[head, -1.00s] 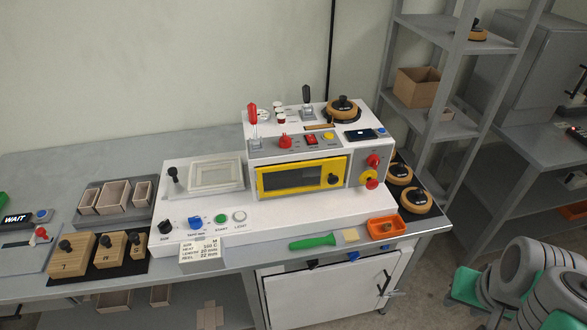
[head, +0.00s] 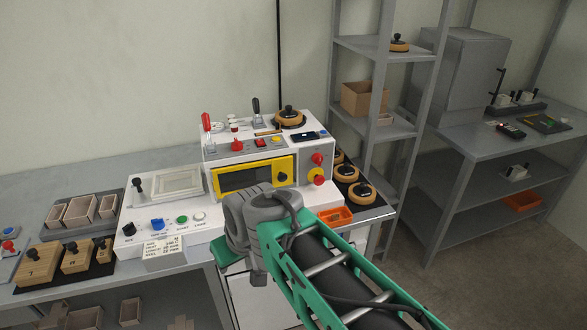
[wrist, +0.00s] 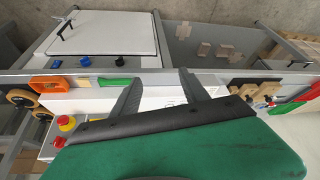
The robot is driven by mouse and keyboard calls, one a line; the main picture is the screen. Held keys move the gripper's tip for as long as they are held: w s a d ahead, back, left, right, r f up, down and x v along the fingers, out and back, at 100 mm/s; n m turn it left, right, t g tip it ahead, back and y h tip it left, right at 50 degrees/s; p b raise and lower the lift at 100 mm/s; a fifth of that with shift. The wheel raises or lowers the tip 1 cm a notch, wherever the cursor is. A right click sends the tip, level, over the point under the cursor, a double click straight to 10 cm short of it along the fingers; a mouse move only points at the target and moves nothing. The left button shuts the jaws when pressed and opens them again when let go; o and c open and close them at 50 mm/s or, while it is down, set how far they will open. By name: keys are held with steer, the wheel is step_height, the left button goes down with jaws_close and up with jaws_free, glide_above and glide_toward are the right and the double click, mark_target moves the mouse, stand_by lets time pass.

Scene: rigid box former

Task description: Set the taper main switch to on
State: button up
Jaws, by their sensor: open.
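The white taper machine (head: 250,150) stands on the bench in the head view, with a yellow-framed window. On its right end face are a red knob (head: 317,158) and a red-and-yellow knob (head: 316,177) below it. These also show at the left in the wrist view, the red-and-yellow one (wrist: 66,123) and the red one (wrist: 60,142). I cannot tell which is the main switch, or its setting. My gripper (wrist: 162,76) is open and empty in the wrist view, apart from the knobs. In the head view my arm hides the front of the machine's base.
An orange tray (head: 335,215) and round wooden reels (head: 362,192) lie at the bench's right end. A green-handled tool (wrist: 115,83) lies near the bench edge. A cabinet (wrist: 100,35) is under the bench. A grey shelf rack (head: 385,48) stands at the right.

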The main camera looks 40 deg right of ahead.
steer(key=w+d+f+t+b, duration=0.2)
steer(key=w+d+f+b, duration=0.15)
steer(key=w+d, duration=0.3)
steer(key=w+d+f+t+b, duration=0.25)
steer(key=w+d+b, duration=0.2)
steer(key=w, duration=0.25)
steer(key=m+t+h+b, duration=0.4)
steer(key=t+h+b, duration=0.1)
steer(key=t+b, duration=0.25)
glide_toward(320, 161)
steer(key=x, duration=0.9)
steer(key=shift+w+d, duration=0.15)
steer(key=shift+w, duration=0.15)
steer(key=shift+c, duration=0.2)
